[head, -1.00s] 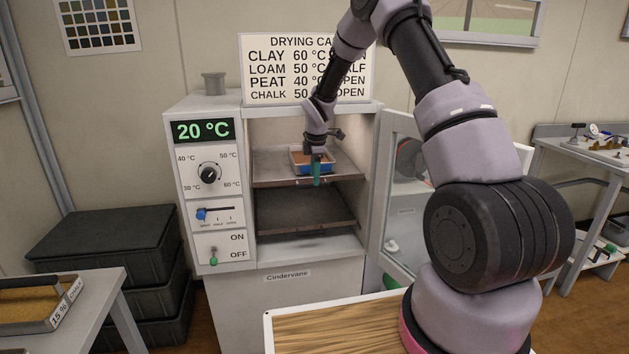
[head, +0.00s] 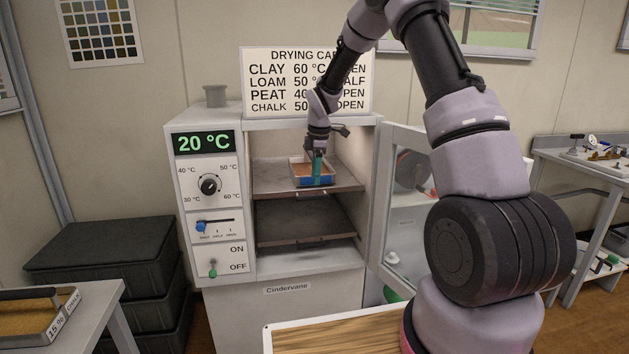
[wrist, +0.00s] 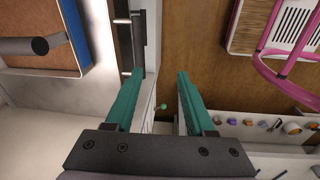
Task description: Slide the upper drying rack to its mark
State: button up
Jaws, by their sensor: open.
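The upper drying rack (head: 270,178) is a flat grey-brown shelf inside the open cabinet, above the lower rack (head: 300,217). A blue tray (head: 328,181) with brown contents sits on the upper rack. My gripper (head: 317,181) is open, with green fingers pointing down just in front of the tray, near the rack's front edge. In the wrist view, a dark bar with bright ends (wrist: 139,42) lies along the rack's front, near my left finger; the gap between the fingers looks empty. The tray (wrist: 40,36) is at upper left. I cannot make out the rack's mark.
The cabinet's glass door (head: 402,215) stands open at right. The control panel (head: 209,200) is on the left, reading 20 °C. A drying chart (head: 285,85) stands on top. Dark stacked crates (head: 100,250) stand left. A wood-topped surface (head: 335,332) is in front.

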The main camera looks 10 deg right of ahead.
jog(key=s+a+f+m+g+y, duration=0.3)
jog(key=s+f, duration=0.2)
jog(key=s, duration=0.3)
jog(key=s+a+m+g+y, duration=0.2)
jog(key=s+a+m+y, duration=0.4)
jog(key=s+a+y, duration=0.1)
jog(key=m+t+h, duration=0.4)
jog(key=m+t, duration=1.5)
jog(key=m, duration=0.4)
send_near(314, 198)
jog(key=x, duration=1.1)
jog(key=shift+d, duration=0.1)
